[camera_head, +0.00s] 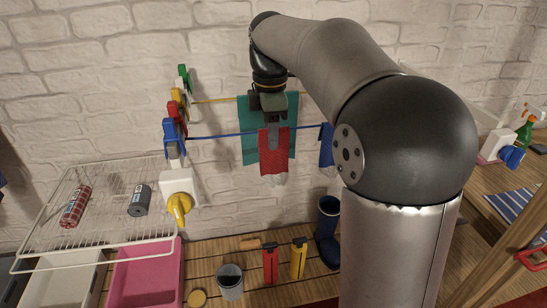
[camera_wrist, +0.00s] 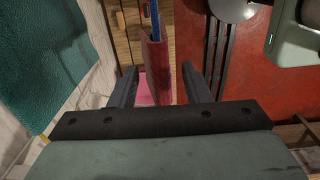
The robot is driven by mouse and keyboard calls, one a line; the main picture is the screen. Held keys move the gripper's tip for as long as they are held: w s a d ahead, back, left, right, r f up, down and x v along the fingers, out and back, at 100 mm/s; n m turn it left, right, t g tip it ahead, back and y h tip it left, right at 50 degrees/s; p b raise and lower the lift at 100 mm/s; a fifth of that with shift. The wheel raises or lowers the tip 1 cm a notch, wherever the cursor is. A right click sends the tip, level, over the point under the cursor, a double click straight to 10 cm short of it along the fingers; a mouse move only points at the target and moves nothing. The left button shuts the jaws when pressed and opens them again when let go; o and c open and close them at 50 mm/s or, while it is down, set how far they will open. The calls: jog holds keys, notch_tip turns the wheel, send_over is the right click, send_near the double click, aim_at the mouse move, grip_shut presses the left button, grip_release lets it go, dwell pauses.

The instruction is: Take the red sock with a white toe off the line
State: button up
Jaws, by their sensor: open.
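The red sock (camera_head: 273,150) with a white toe (camera_head: 274,181) hangs from the blue line (camera_head: 225,135), toe down, in front of a teal cloth (camera_head: 250,135). My gripper (camera_head: 272,130) is at the top of the sock, pointing down. In the wrist view, the sock's red top (camera_wrist: 157,62) stands edge-on between the two spread fingers of my gripper (camera_wrist: 159,72). The fingers are open, with a visible gap at the right finger; contact at the left is hard to tell. The toe is not visible in the wrist view.
A blue garment (camera_head: 326,146) hangs to the right, partly behind my arm. Coloured pegs (camera_head: 174,110) sit at the left. A wire rack (camera_head: 105,205) stands left above a pink bin (camera_head: 145,275). Below are a grey cup (camera_head: 230,282) and blue boot (camera_head: 327,230).

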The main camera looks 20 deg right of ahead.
jog(key=shift+f, duration=0.65)
grip_shut()
jog(key=r, duration=0.7)
jog(key=shift+s, duration=0.2)
jog(key=s+b, duration=0.4)
jog(key=s, duration=1)
jog(key=shift+a, duration=0.4)
